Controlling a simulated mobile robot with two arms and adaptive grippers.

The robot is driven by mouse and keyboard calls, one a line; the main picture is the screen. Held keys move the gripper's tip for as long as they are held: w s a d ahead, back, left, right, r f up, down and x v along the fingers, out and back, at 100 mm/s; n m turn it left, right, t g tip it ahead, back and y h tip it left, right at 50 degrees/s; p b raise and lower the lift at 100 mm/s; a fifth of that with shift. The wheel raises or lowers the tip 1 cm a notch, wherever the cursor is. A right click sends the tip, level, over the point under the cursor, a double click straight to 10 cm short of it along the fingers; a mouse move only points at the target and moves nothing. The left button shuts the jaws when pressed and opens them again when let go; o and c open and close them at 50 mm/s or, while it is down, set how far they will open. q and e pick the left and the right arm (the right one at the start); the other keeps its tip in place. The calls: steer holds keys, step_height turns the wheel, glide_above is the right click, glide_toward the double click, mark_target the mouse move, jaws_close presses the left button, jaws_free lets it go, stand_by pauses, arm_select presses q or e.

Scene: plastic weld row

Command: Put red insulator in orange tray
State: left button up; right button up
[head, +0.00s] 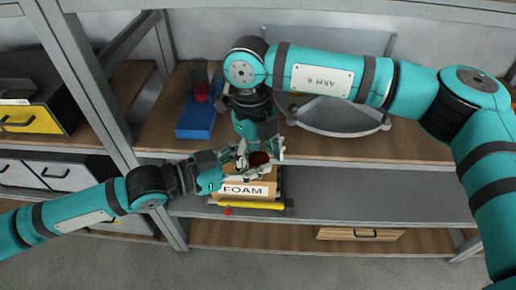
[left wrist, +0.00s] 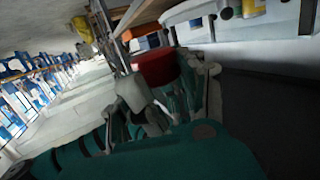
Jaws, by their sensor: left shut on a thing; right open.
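The red insulator (head: 259,158) shows as a dark red round piece between my two grippers in the head view. In the left wrist view it is a red, flat-topped round piece (left wrist: 154,66) at the fingertips. My left gripper (head: 244,163) is shut on it, just above the FOAM box. My right gripper (head: 261,148) points down at the same spot, open, with its fingers close around the insulator; contact cannot be told. I cannot make out the orange tray for sure. A small orange patch (left wrist: 150,41) shows behind the insulator in the left wrist view.
The FOAM box (head: 246,190) sits on the lower shelf above a yellow item (head: 250,206). A blue bin (head: 196,121) and a grey rounded tray (head: 335,124) stand on the shelf above. The lower shelf (head: 370,190) is clear at the right.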

steer(key=c, duration=1.3)
arm_select(q)
steer(key=o, duration=1.2)
steer(key=shift+o, duration=0.2)
